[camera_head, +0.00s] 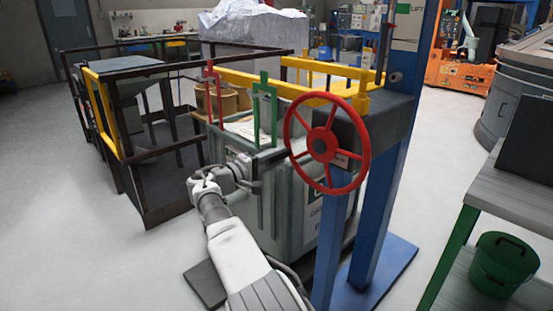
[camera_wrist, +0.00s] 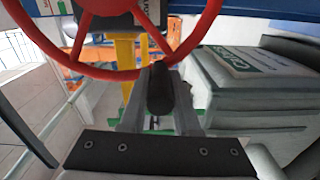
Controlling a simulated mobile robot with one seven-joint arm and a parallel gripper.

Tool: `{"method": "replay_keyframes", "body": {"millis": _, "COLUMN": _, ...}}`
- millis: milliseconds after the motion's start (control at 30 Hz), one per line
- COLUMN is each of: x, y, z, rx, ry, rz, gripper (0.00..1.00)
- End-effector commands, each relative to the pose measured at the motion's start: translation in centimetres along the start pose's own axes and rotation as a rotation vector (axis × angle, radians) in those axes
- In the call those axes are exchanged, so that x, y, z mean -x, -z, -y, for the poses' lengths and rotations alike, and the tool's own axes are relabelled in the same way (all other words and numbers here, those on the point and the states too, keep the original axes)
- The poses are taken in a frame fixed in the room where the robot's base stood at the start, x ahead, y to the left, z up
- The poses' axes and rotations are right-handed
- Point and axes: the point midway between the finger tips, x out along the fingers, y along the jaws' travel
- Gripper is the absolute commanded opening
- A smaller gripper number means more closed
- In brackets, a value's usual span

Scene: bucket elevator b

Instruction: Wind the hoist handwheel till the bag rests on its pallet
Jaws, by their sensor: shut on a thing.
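The red handwheel (camera_head: 327,145) is mounted on the blue hoist post (camera_head: 392,170), with spokes and a central hub. My gripper (camera_head: 257,182) is at the lower left of the wheel, reaching toward its rim. In the wrist view the red rim (camera_wrist: 110,72) crosses the top, and a dark handle (camera_wrist: 160,92) at the rim stands between the fingers of my gripper (camera_wrist: 160,110), which is shut on it. The head view does not show this contact clearly.
Yellow rails (camera_head: 265,82) and a dark frame (camera_head: 160,185) are behind and left. A grey bench (camera_head: 520,200) with a green bucket (camera_head: 502,262) is at right. The floor at left is clear.

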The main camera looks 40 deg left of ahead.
Motion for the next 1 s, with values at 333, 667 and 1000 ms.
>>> {"method": "replay_keyframes", "body": {"millis": 333, "x": 0.0, "y": 0.1, "z": -0.5, "rx": -0.005, "ry": -0.004, "rz": -0.001, "gripper": 0.00}}
{"method": "replay_keyframes", "body": {"millis": 667, "x": 0.0, "y": 0.0, "z": -0.2, "rx": -0.002, "ry": -0.003, "rz": -0.001, "gripper": 0.59}}
{"method": "replay_keyframes", "body": {"millis": 1000, "x": 1.3, "y": 0.1, "z": -0.2, "rx": 0.000, "ry": -0.001, "rz": -0.003, "gripper": 0.59}}
